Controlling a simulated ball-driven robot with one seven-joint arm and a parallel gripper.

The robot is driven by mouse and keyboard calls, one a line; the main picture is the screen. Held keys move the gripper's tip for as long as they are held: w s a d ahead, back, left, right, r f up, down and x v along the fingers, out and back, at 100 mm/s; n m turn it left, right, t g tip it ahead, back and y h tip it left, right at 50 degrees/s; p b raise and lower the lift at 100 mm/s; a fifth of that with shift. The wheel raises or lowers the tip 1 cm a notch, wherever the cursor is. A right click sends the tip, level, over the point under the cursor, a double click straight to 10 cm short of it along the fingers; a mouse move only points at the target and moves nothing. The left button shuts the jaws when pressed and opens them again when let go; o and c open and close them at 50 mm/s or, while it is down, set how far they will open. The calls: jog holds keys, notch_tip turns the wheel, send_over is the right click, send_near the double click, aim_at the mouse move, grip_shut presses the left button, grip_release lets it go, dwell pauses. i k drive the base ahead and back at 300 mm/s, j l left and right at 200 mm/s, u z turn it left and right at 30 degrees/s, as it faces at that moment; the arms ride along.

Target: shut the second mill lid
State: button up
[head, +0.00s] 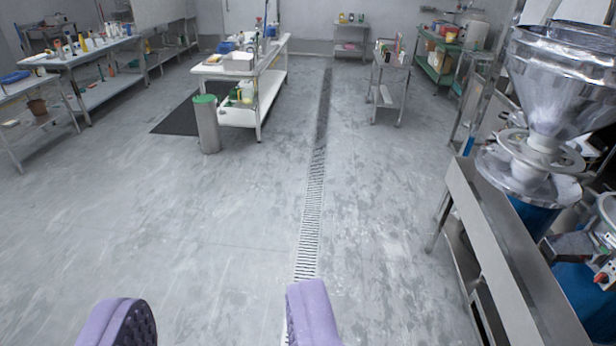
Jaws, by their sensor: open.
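My gripper (218,318) shows at the bottom of the head view, its two purple fingers wide apart and nothing between them. It is over open floor, left of the steel bench and apart from it. A mill with a large shiny steel hopper (560,85) stands at the right edge, on a round collar above a blue body (533,214). Part of a second machine (606,210) shows below it, cut off by the right edge. The hopper's top is partly cut off, and I cannot tell which part is the second mill lid.
A steel bench (490,255) runs along the right side. A long floor drain (313,190) crosses the clear grey floor. A white table (240,68), a bin with a green lid (206,125) and a small cart (391,70) stand further back.

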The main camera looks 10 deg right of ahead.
aim_at(563, 82)
jog(key=i+z, duration=0.1)
jog(key=i, duration=0.35)
jog(key=i+j+z, duration=0.1)
jog(key=i, duration=0.35)
jog(key=i+j, duration=0.2)
jog(key=i, duration=0.25)
jog(key=i+j+z, duration=0.2)
jog(key=i+z, duration=0.25)
jog(key=i+j+z, duration=0.25)
jog(key=z, duration=0.2)
jog(key=i+j+z, duration=0.25)
jog(key=j+z, duration=0.25)
jog(key=i+j+z, duration=0.15)
jog(key=j+z, duration=0.3)
jog(key=i+j+z, duration=0.2)
jog(key=j, duration=0.3)
jog(key=j+z, duration=0.25)
jog(key=j, duration=0.25)
jog(key=k, duration=0.05)
